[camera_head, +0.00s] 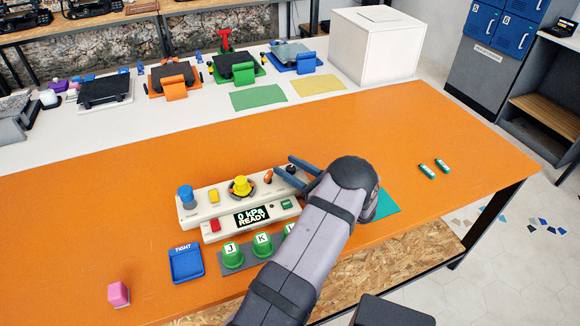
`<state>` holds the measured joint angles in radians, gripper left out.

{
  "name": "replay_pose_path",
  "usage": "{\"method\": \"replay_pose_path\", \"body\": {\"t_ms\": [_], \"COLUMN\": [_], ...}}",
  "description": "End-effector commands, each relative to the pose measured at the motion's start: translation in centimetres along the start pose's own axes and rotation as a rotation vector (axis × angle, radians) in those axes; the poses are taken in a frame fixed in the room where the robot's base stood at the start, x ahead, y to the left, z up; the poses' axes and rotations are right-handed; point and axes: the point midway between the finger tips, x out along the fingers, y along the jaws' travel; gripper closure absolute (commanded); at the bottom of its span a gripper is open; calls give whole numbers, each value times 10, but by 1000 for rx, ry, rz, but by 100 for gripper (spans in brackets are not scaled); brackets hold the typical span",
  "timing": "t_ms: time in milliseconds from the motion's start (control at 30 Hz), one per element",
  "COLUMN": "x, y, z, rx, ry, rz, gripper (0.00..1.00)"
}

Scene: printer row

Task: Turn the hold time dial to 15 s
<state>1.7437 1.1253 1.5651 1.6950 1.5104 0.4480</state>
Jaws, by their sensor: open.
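A white control panel (221,203) lies on the orange table, with a display (252,216) reading "0 kPa READY". On it are a blue knob (186,194) at the left, a yellow knob (241,185) on a dark round base, and a small orange-brown part (267,177). No hold time label or scale is readable, so I cannot tell which control is the hold time dial. My gripper (283,164) is open at the panel's right end, its two blue fingers pointing left. A dark part shows by the fingers.
Green cups (232,255) marked with letters stand in front of the panel, beside a blue tray (186,264) marked "TIGHT". A pink block (118,294) is at front left. Two small green items (427,171) lie at right. The orange table (130,220) is clear behind the panel.

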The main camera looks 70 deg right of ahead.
Motion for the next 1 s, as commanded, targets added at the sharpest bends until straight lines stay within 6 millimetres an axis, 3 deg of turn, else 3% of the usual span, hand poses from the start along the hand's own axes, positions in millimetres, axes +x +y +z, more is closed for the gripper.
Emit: {"method": "replay_pose_path", "body": {"t_ms": [167, 367, 667, 1000], "x": [0, 0, 1, 2], "y": [0, 0, 0, 0], "z": [0, 0, 3, 2], "rx": [0, 0, 1, 3], "ry": [0, 0, -5, -5], "rz": [0, 0, -57, -305], "gripper": [57, 98, 98, 98]}}
